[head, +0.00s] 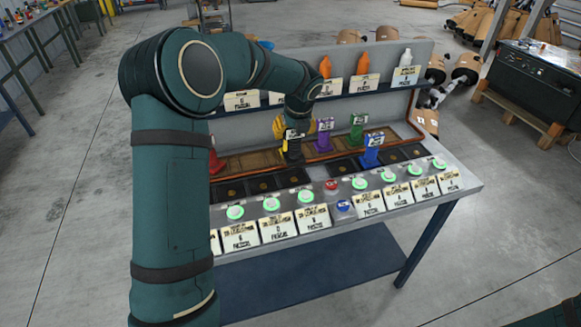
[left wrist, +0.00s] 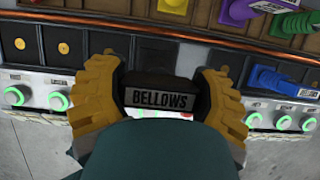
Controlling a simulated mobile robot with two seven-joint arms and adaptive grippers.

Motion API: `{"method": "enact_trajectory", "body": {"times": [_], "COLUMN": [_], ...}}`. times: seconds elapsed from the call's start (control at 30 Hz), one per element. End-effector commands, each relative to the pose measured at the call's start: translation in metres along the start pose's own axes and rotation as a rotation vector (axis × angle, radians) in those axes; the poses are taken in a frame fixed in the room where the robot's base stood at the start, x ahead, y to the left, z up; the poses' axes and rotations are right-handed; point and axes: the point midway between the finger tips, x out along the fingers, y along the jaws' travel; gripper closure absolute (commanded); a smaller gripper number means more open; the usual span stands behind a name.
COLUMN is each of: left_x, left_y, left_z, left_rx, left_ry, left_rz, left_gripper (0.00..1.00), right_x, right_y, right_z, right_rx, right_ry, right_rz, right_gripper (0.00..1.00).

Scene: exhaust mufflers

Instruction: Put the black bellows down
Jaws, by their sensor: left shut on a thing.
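The black bellows (head: 291,149) is in my left gripper (head: 281,128), over the rows of compartments on the workbench (head: 464,184). In the left wrist view the black bellows (left wrist: 160,95) sits between the two yellow fingers of the left gripper (left wrist: 160,98), its "BELLOWS" label facing the camera. The left gripper is shut on it. The underside of the bellows is hidden in the wrist view, so I cannot tell if it touches the bench. My right gripper is not in view.
A purple part (head: 323,138) and a green part (head: 356,129) stand right of the bellows, with a blue part (head: 371,153) nearer the front. A red part (head: 214,160) is at left. Green-lit buttons (head: 272,203) line the front. A shelf (head: 384,86) holds orange and white bottles behind.

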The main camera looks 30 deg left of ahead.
Motion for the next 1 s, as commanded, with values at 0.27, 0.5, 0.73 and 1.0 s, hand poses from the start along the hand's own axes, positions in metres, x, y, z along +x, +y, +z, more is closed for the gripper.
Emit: {"method": "enact_trajectory", "body": {"times": [0.27,0.5,0.73,1.0], "left_x": [0.035,0.066,0.076,0.080], "left_y": [0.000,0.000,0.000,0.000], "left_z": [-0.014,-0.027,-0.030,-0.032], "left_rx": [0.000,0.001,-0.001,0.000], "left_ry": [0.000,0.001,-0.002,-0.001], "left_rz": [0.000,0.001,-0.001,-0.001], "left_gripper": [0.76,0.76,0.76,0.76], "right_x": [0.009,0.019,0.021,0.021], "right_y": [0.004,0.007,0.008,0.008], "right_z": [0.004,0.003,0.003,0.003], "right_rx": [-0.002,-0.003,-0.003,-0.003], "right_ry": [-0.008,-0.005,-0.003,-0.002], "right_rz": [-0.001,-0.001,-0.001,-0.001], "right_gripper": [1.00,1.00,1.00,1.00]}}
